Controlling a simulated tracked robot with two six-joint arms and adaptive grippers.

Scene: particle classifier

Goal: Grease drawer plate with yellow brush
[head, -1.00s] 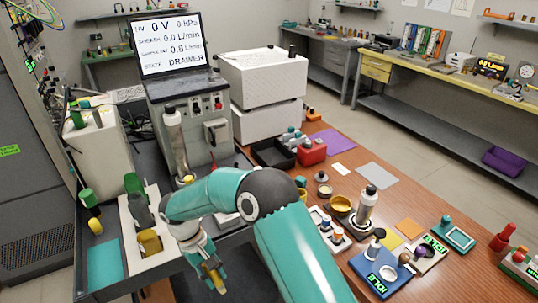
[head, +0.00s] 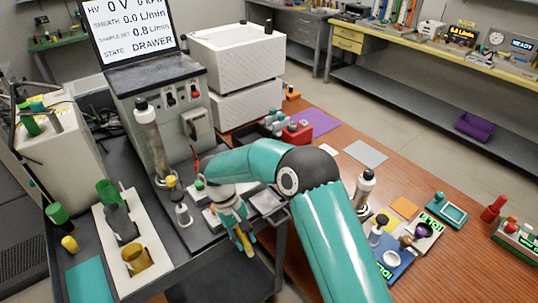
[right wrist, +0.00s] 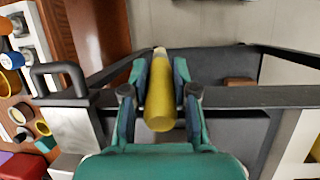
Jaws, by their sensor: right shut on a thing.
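My right gripper (head: 240,228) is in the middle of the head view, pointing down beside the dark cart. It is shut on the yellow brush (head: 246,243), whose lower part hangs below the fingers. In the right wrist view the brush's yellow handle (right wrist: 160,108) lies between the two fingers, its end pointing away. A small grey plate with a raised rim (head: 268,203), which looks like the drawer plate, sticks out from the cart just right of the gripper. The brush appears apart from it. My left gripper is out of view.
A white tray (head: 158,272) with a dark bottle and a gold cup (head: 136,258) stands at left. A metal cylinder (head: 150,140) stands by the grey instrument (head: 185,95). Small items crowd the wooden table (head: 440,265) at right. Dark cart bars cross the right wrist view.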

